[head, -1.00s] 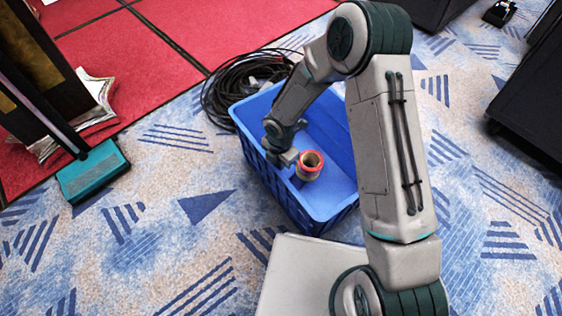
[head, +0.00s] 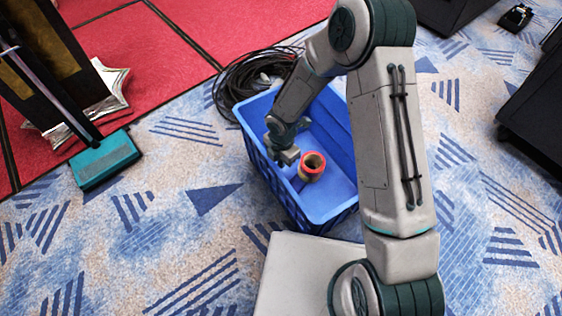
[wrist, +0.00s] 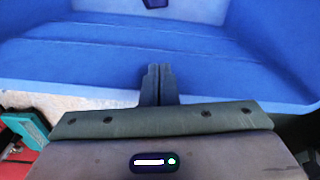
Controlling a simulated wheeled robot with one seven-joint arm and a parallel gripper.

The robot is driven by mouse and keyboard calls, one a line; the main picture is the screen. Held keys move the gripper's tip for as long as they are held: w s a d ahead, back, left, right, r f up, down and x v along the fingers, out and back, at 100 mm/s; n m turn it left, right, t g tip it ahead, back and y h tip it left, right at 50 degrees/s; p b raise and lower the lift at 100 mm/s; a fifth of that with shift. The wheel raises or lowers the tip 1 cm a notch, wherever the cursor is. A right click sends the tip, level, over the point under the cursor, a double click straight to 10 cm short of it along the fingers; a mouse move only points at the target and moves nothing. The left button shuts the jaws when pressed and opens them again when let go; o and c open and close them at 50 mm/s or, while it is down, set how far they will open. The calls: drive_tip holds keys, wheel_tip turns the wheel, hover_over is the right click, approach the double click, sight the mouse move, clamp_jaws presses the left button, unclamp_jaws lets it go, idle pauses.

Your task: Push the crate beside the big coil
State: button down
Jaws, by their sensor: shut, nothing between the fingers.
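The blue crate (head: 328,216) stands on the carpet in the middle of the head view, with a red-rimmed roll (head: 312,167) inside it. The big coil (head: 232,84) of black cable lies just behind the crate's far left corner; the crate hides part of it. My gripper (head: 284,158) is at the crate's left wall, shut and empty. In the wrist view the shut fingers (wrist: 158,85) point at the blue crate (wrist: 70,52), which fills most of the picture. I cannot tell whether they touch its wall.
A teal-footed stand (head: 105,160) is on the left, by crumpled silvery material (head: 92,112). Red flooring (head: 150,60) lies behind. A dark cabinet (head: 535,115) stands at the right. The patterned carpet left of the crate is clear.

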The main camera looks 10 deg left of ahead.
wheel_tip(320, 180, up, 12)
drive_tip(key=p, duration=0.4)
